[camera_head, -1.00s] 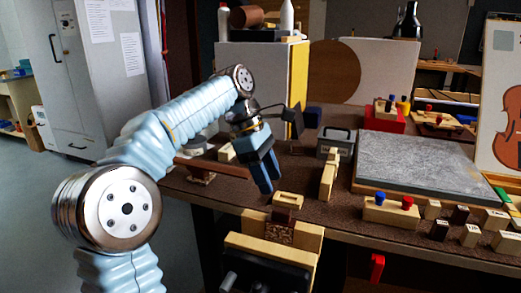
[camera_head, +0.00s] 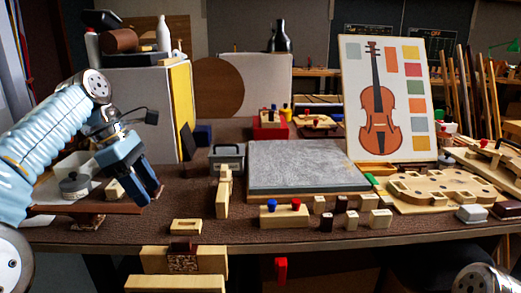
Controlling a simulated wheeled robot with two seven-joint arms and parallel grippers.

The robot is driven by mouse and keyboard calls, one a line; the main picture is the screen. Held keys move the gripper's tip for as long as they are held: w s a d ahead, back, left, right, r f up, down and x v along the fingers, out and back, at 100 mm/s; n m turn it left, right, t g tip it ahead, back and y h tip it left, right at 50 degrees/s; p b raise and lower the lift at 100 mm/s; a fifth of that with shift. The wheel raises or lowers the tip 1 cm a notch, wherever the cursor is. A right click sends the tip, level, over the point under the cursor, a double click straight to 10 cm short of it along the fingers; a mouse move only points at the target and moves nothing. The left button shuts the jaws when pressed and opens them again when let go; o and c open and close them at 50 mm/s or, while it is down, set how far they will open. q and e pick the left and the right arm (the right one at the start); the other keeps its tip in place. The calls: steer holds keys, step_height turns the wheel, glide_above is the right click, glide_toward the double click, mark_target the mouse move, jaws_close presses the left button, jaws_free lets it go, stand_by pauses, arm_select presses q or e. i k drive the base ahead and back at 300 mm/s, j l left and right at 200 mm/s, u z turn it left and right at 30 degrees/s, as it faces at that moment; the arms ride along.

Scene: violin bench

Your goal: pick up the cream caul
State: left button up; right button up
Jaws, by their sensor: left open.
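Several small cream and dark blocks stand near the front of the bench, among them a cream block (camera_head: 380,217) and a dark block (camera_head: 326,221). A low cream-white block (camera_head: 472,214) lies further right beside a dark brown one (camera_head: 506,210). I cannot tell which cream piece is the caul. My left gripper (camera_head: 149,192) is open and empty, fingers pointing down, above the left end of the bench, far left of all these blocks. My right gripper is out of view.
A grey stone slab (camera_head: 305,166) fills the middle of the bench. A wooden block with blue and red knobs (camera_head: 284,214) stands before it. A wooden vise (camera_head: 170,258) is at the front edge. A violin picture (camera_head: 407,130) stands behind. Bare bench (camera_head: 265,236) lies along the front.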

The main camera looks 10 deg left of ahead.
mark_target(226, 175)
steer(key=k+l, duration=0.8)
steer(key=l, duration=0.1)
